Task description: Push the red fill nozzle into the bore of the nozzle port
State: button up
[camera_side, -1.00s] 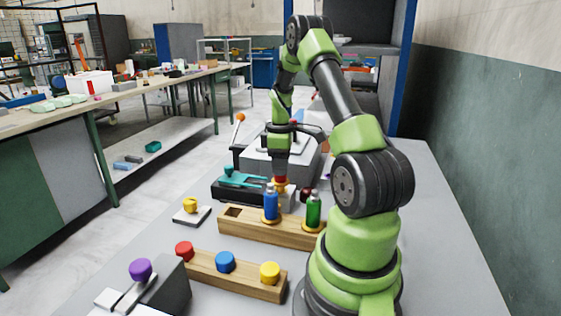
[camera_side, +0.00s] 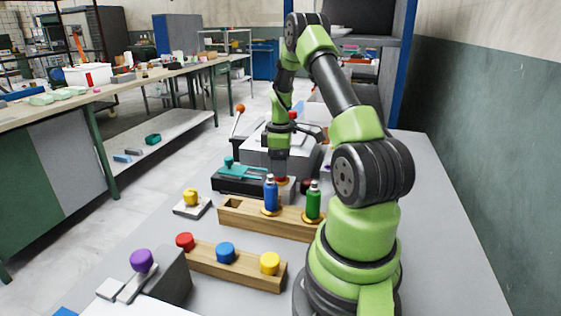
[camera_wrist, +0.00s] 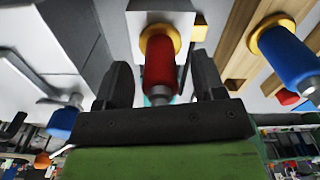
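The red fill nozzle (camera_wrist: 158,62) is between my gripper's two black fingers in the wrist view. Its gold collar (camera_wrist: 160,33) lies at the pale block of the nozzle port (camera_wrist: 133,30), and its grey tip points back toward my gripper (camera_wrist: 163,85). The fingers stand apart, with a visible gap on each side of the nozzle. In the side view my gripper (camera_side: 281,172) points down over the port, behind the blue nozzle. There only a little red (camera_side: 281,180) shows below the fingers. The bore itself is hidden.
A wooden rack (camera_side: 240,223) holds a blue nozzle (camera_side: 270,193) and a green nozzle (camera_side: 313,201) close in front of the port. A teal toggle clamp (camera_side: 252,173) lies left. A front rack (camera_side: 215,266) carries red, blue and yellow knobs.

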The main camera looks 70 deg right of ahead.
notch_tip(320, 180, up, 10)
dwell(0.7)
jog(key=shift+w+a+r, duration=0.1)
jog(key=shift+a+r, duration=0.05)
jog(key=w+a+r+m+t, duration=0.1)
jog(key=w+a+r+t, duration=0.1)
jog(key=a+r, duration=0.45)
jog(key=w+a+r+m+t, duration=0.15)
jog(key=a+r, duration=0.25)
jog(key=a, duration=0.5)
jog(key=s+a+r+m+t+y, duration=0.1)
jog(key=s+a, duration=0.3)
jog(key=a, duration=0.4)
jog(key=s+a+r+m+t+y, duration=0.1)
jog(key=s+a+m+t, duration=0.1)
jog(key=s+a, duration=0.3)
jog(key=a, duration=0.3)
jog(key=shift+s+a+m+t, duration=0.2)
jog(key=shift+a+m+t, duration=0.05)
jog(key=shift+m+t, duration=0.1)
